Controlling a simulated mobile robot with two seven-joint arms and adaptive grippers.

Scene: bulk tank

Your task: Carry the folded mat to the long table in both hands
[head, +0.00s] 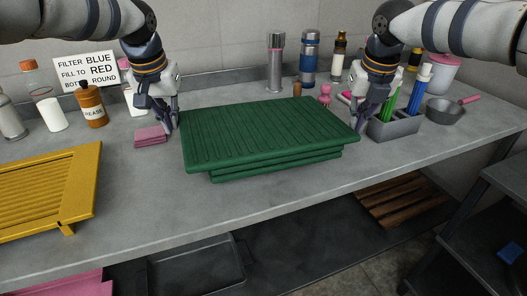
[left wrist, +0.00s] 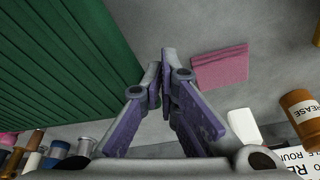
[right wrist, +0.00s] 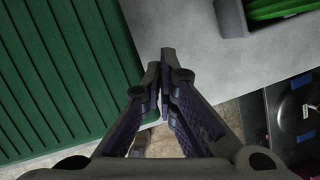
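The folded mat (head: 265,135) is green and ribbed, stacked in layers, and lies on the grey long table (head: 300,195) in the head view. My left gripper (head: 170,128) is beside its left end, and my right gripper (head: 358,130) is beside its right end. In the left wrist view the mat (left wrist: 65,60) lies left of the fingers (left wrist: 160,85), which are closed together with nothing between them. In the right wrist view the mat (right wrist: 65,80) is also left of the fingers (right wrist: 163,85), which are closed together and empty. Any contact with the mat is unclear.
A yellow slatted rack (head: 50,190) stands at the left. A pink cloth (head: 150,137) lies near my left gripper. Bottles (head: 91,105) stand behind it. A grey caddy (head: 395,127) and a pan (head: 445,110) stand at the right. The table's front strip is clear.

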